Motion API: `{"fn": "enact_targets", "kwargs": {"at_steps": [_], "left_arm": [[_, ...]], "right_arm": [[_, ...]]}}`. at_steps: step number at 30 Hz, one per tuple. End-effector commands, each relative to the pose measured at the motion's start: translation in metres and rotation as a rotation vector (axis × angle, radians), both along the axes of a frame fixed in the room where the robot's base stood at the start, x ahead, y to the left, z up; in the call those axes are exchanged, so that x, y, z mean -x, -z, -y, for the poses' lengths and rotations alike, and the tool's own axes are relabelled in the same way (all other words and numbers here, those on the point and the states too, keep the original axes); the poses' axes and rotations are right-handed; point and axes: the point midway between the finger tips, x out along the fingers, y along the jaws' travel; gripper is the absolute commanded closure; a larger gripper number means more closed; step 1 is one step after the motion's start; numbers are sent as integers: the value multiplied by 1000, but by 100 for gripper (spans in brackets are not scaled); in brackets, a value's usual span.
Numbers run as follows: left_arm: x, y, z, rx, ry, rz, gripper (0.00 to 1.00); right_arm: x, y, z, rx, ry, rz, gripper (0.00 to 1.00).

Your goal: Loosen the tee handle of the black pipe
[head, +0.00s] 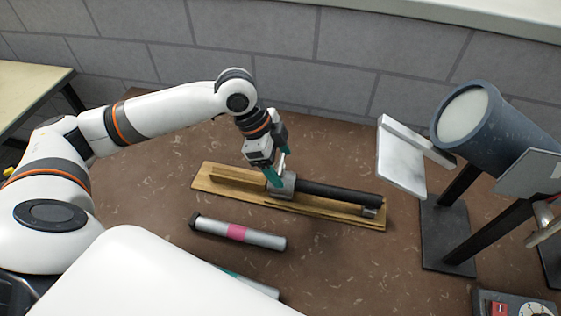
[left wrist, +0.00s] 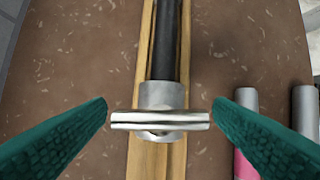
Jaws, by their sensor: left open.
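The black pipe (head: 338,194) lies on a wooden board (head: 230,191), with a grey metal clamp body (head: 288,187) at its left end. In the left wrist view the black pipe (left wrist: 166,40) runs up from the metal collar (left wrist: 162,96). The silver tee handle (left wrist: 160,120) lies crosswise over that collar. My left gripper (head: 278,178) is over the clamp end of the pipe. In the left wrist view its green fingers (left wrist: 160,115) are spread on either side of the tee handle, with small gaps at both ends. In the head view the gripper partly hides the handle. My right gripper is not in view.
A silver tube with a pink band (head: 237,232) lies in front of the board. Another tube (head: 250,284) is partly hidden by my body. Brown tabletop is clear behind the board.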

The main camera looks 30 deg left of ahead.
Motion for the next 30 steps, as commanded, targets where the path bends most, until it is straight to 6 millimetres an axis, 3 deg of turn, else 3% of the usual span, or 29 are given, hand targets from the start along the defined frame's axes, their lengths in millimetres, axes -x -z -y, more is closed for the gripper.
{"fn": "enact_targets", "kwargs": {"at_steps": [11, 12, 20, 30], "left_arm": [[-1, 8, 3, -1, 1, 0, 24], [-1, 8, 3, -1, 1, 0, 25], [-1, 8, 3, 0, 1, 0, 68], [0, 5, 3, 0, -45, -1, 68]], "right_arm": [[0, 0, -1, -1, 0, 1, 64], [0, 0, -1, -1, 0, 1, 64], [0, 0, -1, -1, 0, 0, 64], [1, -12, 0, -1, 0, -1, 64]]}}
